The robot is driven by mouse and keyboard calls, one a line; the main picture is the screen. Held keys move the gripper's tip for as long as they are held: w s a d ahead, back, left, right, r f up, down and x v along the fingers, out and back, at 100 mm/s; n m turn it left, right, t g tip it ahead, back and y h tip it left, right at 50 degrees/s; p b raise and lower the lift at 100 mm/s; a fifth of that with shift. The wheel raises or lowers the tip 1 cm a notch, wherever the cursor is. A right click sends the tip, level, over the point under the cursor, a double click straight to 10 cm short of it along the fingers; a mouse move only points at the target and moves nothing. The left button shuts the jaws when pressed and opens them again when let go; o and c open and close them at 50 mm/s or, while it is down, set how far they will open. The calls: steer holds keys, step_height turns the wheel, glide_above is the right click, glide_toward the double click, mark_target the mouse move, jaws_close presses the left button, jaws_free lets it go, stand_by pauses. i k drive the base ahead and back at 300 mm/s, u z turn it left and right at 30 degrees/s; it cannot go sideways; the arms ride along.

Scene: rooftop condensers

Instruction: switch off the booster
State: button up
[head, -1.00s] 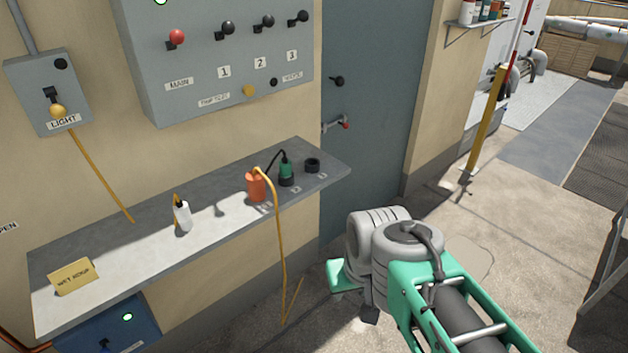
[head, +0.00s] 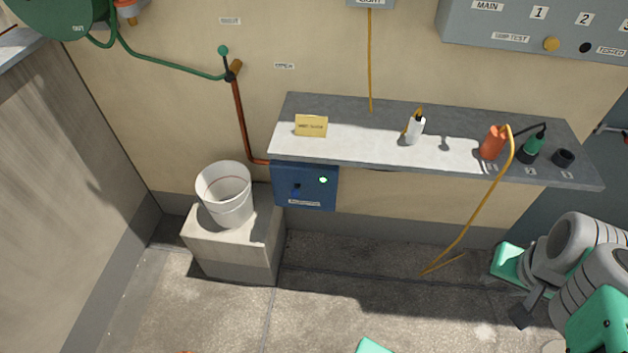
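A blue box (head: 306,196) hangs on the wall under the left part of the shelf. It has a lit green lamp (head: 323,180), a small dark switch (head: 295,190) on its left side, and a pale label along the bottom that is too small to read surely. It looks like the booster's control box. The switch's exact position is not clear. My arm is folded at the lower right, well away from the box. At its end a green part and a dark tip, perhaps my gripper (head: 520,316), show; its fingers cannot be made out.
The grey shelf (head: 360,150) juts out above the box, holding a yellow card (head: 311,126), a white bottle (head: 414,129) and an orange plug (head: 492,143). A yellow cord (head: 480,215) hangs to the floor. A white bucket (head: 226,196) stands on a block left of the box. Floor before it is clear.

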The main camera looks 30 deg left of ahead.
mark_target(294, 194)
steer(key=u, duration=2.15)
steer(key=k, duration=0.65)
steer(key=u, duration=1)
steer(key=i, duration=1.15)
steer(key=z, duration=0.7)
steer(key=i, duration=0.5)
steer(key=z, duration=0.55)
